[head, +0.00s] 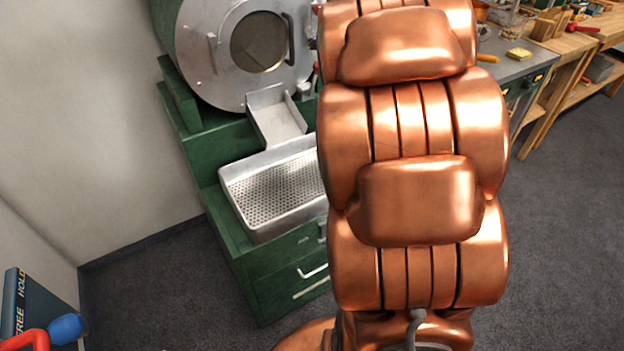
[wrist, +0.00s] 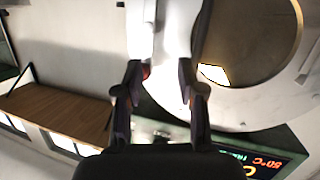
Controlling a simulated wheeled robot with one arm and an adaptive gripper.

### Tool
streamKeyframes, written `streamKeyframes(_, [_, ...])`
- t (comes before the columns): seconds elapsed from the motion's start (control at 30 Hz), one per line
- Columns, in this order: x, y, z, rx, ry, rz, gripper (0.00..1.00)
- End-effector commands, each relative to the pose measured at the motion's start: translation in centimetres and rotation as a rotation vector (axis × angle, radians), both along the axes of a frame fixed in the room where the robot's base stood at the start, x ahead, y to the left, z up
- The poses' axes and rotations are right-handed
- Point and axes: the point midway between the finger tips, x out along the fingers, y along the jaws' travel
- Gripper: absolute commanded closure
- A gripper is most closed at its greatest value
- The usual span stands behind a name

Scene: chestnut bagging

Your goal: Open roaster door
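The roaster door (head: 213,80) is a round silver plate with a round dark window (head: 257,42). It sits flush on the front of the green roaster and looks shut. A dark upright handle (head: 289,40) stands right of the window. In the wrist view, which looks upside down, the door (wrist: 240,105) and its window (wrist: 250,35) fill the upper right. My gripper (wrist: 160,75) has its two fingers apart, with a bright pale surface between and beyond them. I cannot tell whether a finger touches the handle. My gripper is hidden in the head view.
Below the door are a chute (head: 276,118) and a perforated cooling tray (head: 272,190) on the green base. A workbench (head: 515,65) with tools stands at the right. A lit temperature display (wrist: 258,160) shows in the wrist view. Grey floor is free at left.

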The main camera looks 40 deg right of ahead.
Motion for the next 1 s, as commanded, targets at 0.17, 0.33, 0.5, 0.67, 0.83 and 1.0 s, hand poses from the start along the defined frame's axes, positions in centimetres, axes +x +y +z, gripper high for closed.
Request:
streamKeyframes(0.17, [-1.2,0.7,-0.1,0.006,0.063,-0.059,0.61])
streamKeyframes(0.33, [-2.6,1.4,-0.6,0.019,0.131,-0.113,0.61])
streamKeyframes(0.5, [-4.2,2.4,-1.4,0.039,0.205,-0.154,0.61])
streamKeyframes(0.67, [-5.8,3.6,-2.2,0.061,0.279,-0.185,0.61])
streamKeyframes(0.83, [-7.8,5.1,-3.3,0.087,0.366,-0.210,0.61])
streamKeyframes(1.0, [-9.7,6.8,-4.5,0.115,0.448,-0.222,0.61])
